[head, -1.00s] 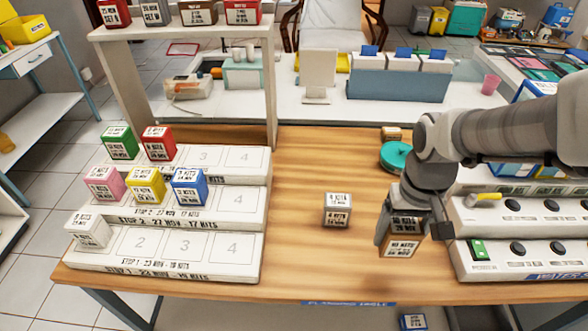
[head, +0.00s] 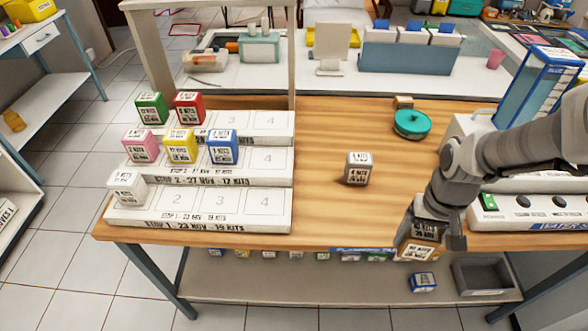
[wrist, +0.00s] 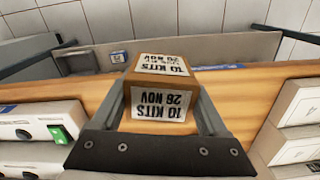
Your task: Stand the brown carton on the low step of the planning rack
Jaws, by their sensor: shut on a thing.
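The brown carton (head: 416,249) is in my gripper (head: 430,238), near the table's front edge at the right. In the wrist view the carton (wrist: 160,95) sits between both fingers, its label reading 10 KITS, 28 NOV upside down. My gripper is shut on it. The planning rack (head: 200,222) stands on the left of the table with stepped, numbered places. Its low step (head: 220,200) holds a white carton (head: 127,188) at the left end; places 2, 3 and 4 are bare.
A grey-white carton (head: 358,168) stands alone mid-table. Pink, yellow and blue cartons fill the middle step's left; green and red ones (head: 189,108) stand on the top step. A teal round object (head: 412,124) lies farther back. A switch panel (head: 530,205) is at right.

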